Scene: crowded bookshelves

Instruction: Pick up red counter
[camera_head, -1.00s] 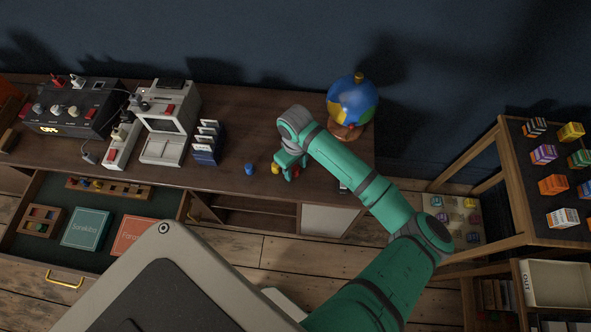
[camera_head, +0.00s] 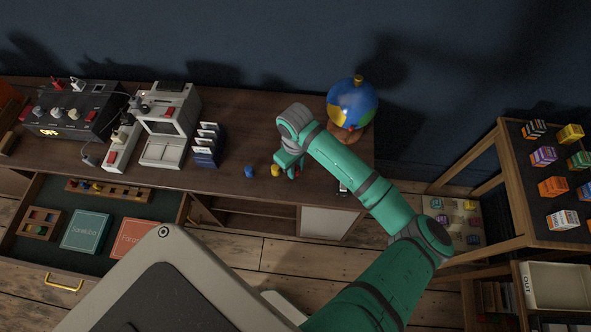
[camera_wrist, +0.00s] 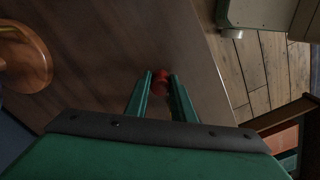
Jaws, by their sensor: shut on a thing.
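The red counter (camera_wrist: 160,80) is a small red piece between the fingertips of my gripper (camera_wrist: 161,88) in the wrist view. The two green fingers are shut on it, close above the dark brown cabinet top (camera_wrist: 110,50). In the head view my gripper (camera_head: 289,166) points down at the cabinet top near its front edge, and the red counter is mostly hidden there. I cannot tell whether the counter still touches the wood. A yellow counter (camera_head: 275,170) and a blue counter (camera_head: 249,171) stand on the cabinet top to the left of my gripper.
A globe (camera_head: 352,104) stands behind my gripper to the right. A blue card holder (camera_head: 206,150), a white-grey device (camera_head: 166,135) and a black control box (camera_head: 75,115) are to the left. An open drawer (camera_head: 150,200) juts out at front left. A shelf (camera_head: 530,215) stands at the right.

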